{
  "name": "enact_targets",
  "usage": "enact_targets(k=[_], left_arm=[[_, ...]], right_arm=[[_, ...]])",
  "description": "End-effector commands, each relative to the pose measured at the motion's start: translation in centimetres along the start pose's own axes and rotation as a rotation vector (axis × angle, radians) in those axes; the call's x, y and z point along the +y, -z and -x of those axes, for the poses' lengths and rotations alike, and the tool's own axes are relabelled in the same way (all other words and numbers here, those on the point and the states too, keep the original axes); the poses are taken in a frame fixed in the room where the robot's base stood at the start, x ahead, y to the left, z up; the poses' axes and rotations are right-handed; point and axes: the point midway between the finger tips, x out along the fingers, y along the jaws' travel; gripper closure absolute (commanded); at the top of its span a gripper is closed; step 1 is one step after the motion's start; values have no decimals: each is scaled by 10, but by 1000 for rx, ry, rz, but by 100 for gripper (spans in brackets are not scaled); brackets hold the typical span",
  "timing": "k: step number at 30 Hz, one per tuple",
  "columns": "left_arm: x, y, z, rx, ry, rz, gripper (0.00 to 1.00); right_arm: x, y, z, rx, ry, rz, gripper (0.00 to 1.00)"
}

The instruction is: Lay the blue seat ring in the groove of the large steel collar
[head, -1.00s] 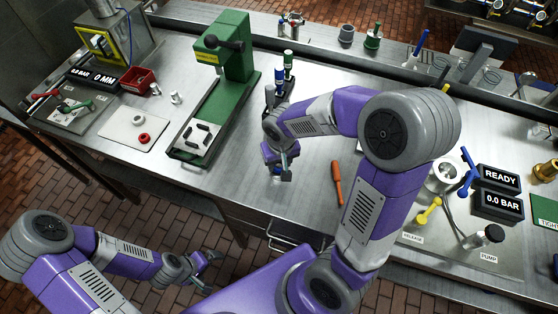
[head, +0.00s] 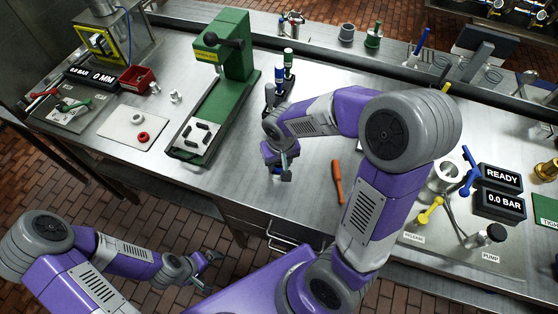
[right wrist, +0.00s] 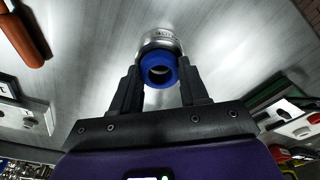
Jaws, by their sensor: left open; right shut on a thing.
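In the right wrist view, the blue seat ring (right wrist: 158,70) sits between the fingertips of my right gripper (right wrist: 160,84), which is shut on it. Its hole faces the camera. Directly beyond the ring is a steel collar (right wrist: 159,38) with dark lettering on its side; the ring overlaps its near end. I cannot tell whether the ring touches the collar or lies in its groove. In the head view, my right gripper (head: 281,168) is low over the front middle of the bench, and the ring is not clearly visible. My left gripper (head: 208,261) is open and empty, off the bench's front.
A green press (head: 222,80) stands left of my right gripper, and an orange-handled tool (head: 337,182) lies to its right. A white plate (head: 120,122) with small rings is farther left. Display boxes (head: 499,179) and valves stand at right.

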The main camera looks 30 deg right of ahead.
Motion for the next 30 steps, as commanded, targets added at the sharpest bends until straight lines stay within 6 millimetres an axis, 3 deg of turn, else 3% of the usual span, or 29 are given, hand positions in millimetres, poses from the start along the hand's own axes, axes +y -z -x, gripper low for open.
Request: enact_targets(k=[11,12,17,26,30], left_arm=[[-2,0,-5,0,0,0,5],[-2,0,-5,0,0,0,5],[-2,0,-5,0,0,0,5],[-2,0,-4,0,0,0,5],[0,0,0,0,0,0,5]], right_arm=[[0,-1,-6,0,0,0,85],[0,-1,-5,0,0,0,51],[0,-1,-5,0,0,0,27],[0,0,-4,0,0,0,26],[0,0,12,4,1,0,26]])
